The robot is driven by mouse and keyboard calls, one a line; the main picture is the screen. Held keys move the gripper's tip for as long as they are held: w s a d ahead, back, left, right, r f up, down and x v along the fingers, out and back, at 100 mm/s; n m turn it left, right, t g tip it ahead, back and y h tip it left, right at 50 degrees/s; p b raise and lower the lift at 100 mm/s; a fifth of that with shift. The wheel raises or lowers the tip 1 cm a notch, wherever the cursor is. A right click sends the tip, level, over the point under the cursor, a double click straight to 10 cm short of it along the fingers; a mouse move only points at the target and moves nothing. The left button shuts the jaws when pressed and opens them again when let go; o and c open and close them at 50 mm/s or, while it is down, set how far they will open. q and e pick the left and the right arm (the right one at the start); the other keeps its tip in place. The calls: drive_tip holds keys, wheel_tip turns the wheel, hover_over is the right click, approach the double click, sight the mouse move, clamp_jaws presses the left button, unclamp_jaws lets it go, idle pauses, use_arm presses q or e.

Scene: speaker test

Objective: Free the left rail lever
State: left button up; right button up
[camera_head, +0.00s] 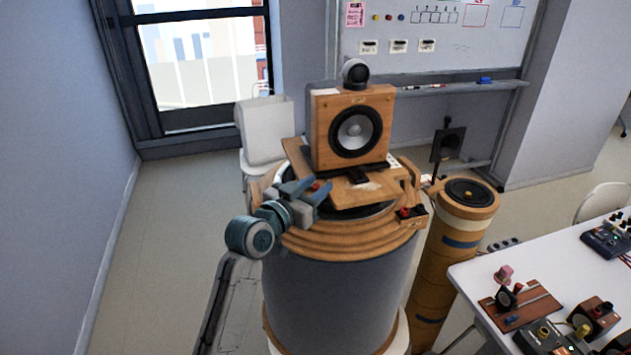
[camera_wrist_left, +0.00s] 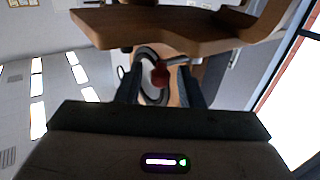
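The left rail lever shows in the left wrist view as a red knob (camera_wrist_left: 160,74) on a thin grey rod. In the head view a small red spot, likely this knob (camera_head: 315,186), shows by the fingers at the left edge of the wooden speaker platform (camera_head: 365,190). My left gripper (camera_head: 312,192) is open beside the platform's left side. In the left wrist view its fingers (camera_wrist_left: 160,88) stand on either side of the knob, with a gap on both sides. Whether the knob lies fully between the tips is unclear. My right gripper is not in view.
Red and black knobs (camera_head: 411,211) sit at the right. A white table (camera_head: 500,275) with devices is at lower right. Left floor is clear.

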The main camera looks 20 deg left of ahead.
use_arm(q)
drive_tip(key=shift+w, duration=0.2)
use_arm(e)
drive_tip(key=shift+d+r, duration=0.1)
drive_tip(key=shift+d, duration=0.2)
